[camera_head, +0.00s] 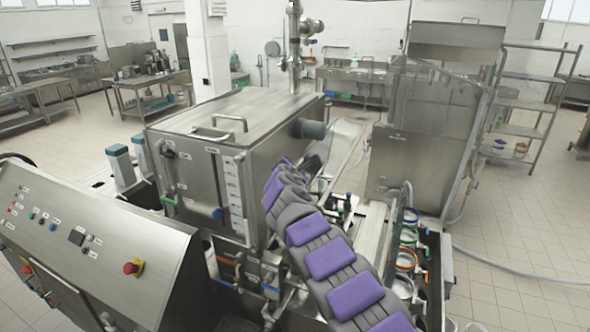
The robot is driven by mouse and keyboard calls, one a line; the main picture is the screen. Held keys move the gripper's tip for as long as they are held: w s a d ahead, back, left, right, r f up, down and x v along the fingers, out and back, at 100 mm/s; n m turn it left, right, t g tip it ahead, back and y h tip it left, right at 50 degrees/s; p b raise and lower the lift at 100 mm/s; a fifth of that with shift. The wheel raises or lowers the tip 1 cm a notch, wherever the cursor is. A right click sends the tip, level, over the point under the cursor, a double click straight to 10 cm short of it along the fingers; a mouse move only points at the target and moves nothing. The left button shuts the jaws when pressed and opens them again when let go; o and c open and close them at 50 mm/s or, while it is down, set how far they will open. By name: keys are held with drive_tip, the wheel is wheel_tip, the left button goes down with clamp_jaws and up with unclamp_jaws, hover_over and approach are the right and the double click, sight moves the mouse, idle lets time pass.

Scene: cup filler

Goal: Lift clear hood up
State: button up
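A clear, faintly tinted hood (437,103) shows at the upper right, on the steel filler machine. Steel surfaces show through it, so its exact edges are hard to make out. My purple and grey arm rises from the bottom right and bends near the middle, beside the large steel tank. My gripper seems to be at the arm's dark far end, left of the hood and apart from it in the picture. Its fingers cannot be made out. Whether it holds anything does not show.
A steel tank (232,108) with handles stands left of my arm. A control panel (88,240) with a red button fills the lower left. Cup holders with coloured rings (408,237) line the right side. A hose (515,268) crosses the open tiled floor at right.

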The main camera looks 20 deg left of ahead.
drive_tip(key=shift+o, duration=0.5)
drive_tip(key=shift+a, duration=0.1)
drive_tip(key=shift+d, duration=0.35)
drive_tip(key=shift+r, duration=0.1)
drive_tip(key=shift+b+v, duration=0.3)
drive_tip(key=shift+v, duration=0.55)
drive_tip(key=shift+s+d+r, duration=0.1)
drive_tip(key=shift+s+r, duration=0.15)
drive_tip(key=shift+s, duration=0.3)
drive_tip(key=shift+b+v, duration=0.35)
drive_tip(key=shift+v, duration=0.75)
drive_tip(key=b+v, duration=0.1)
drive_tip(key=v, duration=1.1)
drive_tip(key=shift+f, duration=0.2)
